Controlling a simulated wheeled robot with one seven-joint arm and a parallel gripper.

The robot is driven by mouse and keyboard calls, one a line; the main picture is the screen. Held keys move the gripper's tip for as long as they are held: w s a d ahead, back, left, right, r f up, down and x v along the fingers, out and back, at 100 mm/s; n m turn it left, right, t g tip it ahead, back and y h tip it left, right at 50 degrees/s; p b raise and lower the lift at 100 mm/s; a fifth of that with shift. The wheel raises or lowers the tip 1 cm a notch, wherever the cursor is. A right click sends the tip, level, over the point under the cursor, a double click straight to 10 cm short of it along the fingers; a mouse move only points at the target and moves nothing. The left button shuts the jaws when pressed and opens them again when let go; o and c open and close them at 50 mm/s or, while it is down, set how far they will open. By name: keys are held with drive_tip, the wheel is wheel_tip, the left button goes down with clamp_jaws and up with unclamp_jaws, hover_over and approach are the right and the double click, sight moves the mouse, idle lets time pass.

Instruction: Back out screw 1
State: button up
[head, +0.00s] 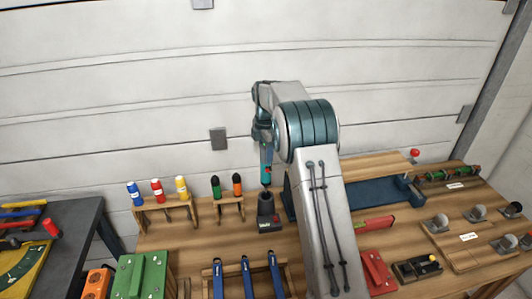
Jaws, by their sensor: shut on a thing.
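My gripper (263,136) is at the end of my arm above the middle of the wooden bench. It is shut on a teal driver-like tool (266,158), which hangs upright with its dark tip down. The tip is just above or inside the mouth of a dark grey cylindrical holder (266,206) with a small red mark on its base; I cannot tell which. The fingers are small and partly hidden by my wrist. I cannot make out screw 1 in this view.
Bottles (157,190) and two screwdrivers (237,185) stand in wooden racks to the left. A blue vise (372,192) is behind my arm, right. A board with grey knobs (466,243) lies far right. A green box (140,276) and blue-handled tools (246,278) are in front.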

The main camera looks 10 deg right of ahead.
drive_tip(key=shift+r+p, duration=0.35)
drive_tip(key=shift+r, duration=1.5)
drive_tip(key=o, duration=0.4)
drive_tip(key=c, duration=0.4)
